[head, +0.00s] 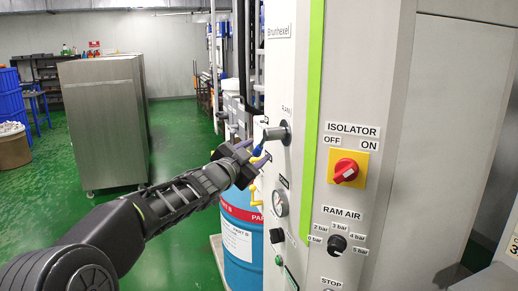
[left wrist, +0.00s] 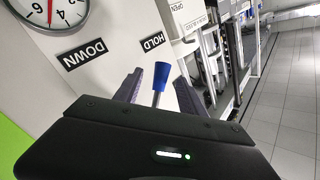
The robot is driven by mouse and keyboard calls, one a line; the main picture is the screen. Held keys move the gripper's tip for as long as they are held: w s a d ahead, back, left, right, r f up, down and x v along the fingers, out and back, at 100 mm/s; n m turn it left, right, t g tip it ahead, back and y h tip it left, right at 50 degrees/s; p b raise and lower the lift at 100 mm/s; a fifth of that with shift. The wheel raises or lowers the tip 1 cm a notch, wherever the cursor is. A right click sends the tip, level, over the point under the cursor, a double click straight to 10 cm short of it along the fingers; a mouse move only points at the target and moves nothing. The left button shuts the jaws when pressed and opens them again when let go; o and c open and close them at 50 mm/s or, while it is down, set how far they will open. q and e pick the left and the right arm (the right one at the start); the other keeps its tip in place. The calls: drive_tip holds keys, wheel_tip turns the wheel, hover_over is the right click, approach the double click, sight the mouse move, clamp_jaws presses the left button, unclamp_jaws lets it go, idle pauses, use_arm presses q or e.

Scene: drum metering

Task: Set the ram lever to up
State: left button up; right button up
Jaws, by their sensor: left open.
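The ram lever has a blue knob (head: 258,151) and a grey hub (head: 275,133) on the white panel, below a partly readable label. The knob sits below and left of the hub in the head view. In the left wrist view the blue knob (left wrist: 162,73) and its pale shaft show between the two fingers, near the HOLD label (left wrist: 152,42). The DOWN label (left wrist: 84,55) is to its left. My left gripper (head: 249,151) is open around the lever; finger contact cannot be told. My right gripper is in neither view.
A pressure gauge (head: 280,203), red isolator switch (head: 346,170) and black ram air knob (head: 337,244) are on the cabinet. A blue drum (head: 241,240) stands below my left gripper. A steel cabinet (head: 103,123) stands further back. Green floor (head: 172,138) is clear behind my arm.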

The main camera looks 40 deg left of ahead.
use_arm(q)
drive_tip(key=shift+w+a, duration=0.2)
drive_tip(key=shift+w, duration=1)
clamp_jaws()
idle(0.6)
